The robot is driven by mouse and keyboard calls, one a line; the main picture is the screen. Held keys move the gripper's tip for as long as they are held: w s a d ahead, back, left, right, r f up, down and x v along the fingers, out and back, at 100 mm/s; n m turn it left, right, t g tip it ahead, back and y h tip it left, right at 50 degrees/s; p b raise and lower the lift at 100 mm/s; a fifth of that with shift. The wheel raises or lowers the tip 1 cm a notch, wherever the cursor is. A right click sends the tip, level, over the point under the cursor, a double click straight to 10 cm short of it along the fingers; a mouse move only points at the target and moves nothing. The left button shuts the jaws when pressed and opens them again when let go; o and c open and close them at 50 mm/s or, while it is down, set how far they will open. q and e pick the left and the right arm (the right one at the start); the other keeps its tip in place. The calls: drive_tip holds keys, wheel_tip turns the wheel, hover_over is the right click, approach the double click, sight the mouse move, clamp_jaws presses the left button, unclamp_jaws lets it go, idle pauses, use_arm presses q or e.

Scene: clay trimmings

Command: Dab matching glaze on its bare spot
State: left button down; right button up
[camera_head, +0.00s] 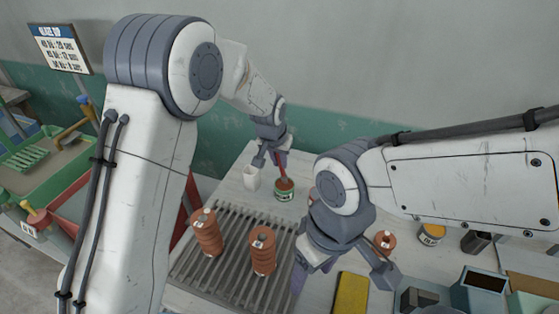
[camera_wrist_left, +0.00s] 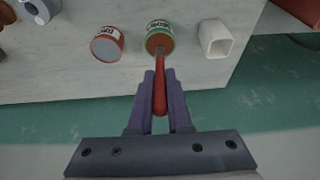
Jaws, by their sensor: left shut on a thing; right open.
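My left gripper (camera_head: 272,160) is shut on a red-handled brush (camera_wrist_left: 160,92). The brush points down into the mouth of a green-labelled glaze can (camera_head: 284,195) with reddish-brown glaze; its tip is hidden there. The can also shows in the left wrist view (camera_wrist_left: 158,32), beside a red can (camera_wrist_left: 106,46). Two ribbed terracotta pots (camera_head: 207,236) (camera_head: 262,252) with small pale marks on top stand on the slatted rack. I cannot make out a bare spot on either. My right gripper (camera_head: 340,283) is open and empty, right of the nearer pot.
A white square cup (camera_head: 251,178) stands just left of the green can. The slatted rack (camera_head: 228,274) covers the table's left front.

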use_arm(q)
drive_tip(key=shift+r+p, duration=2.55)
drive_tip(key=shift+r, duration=0.95)
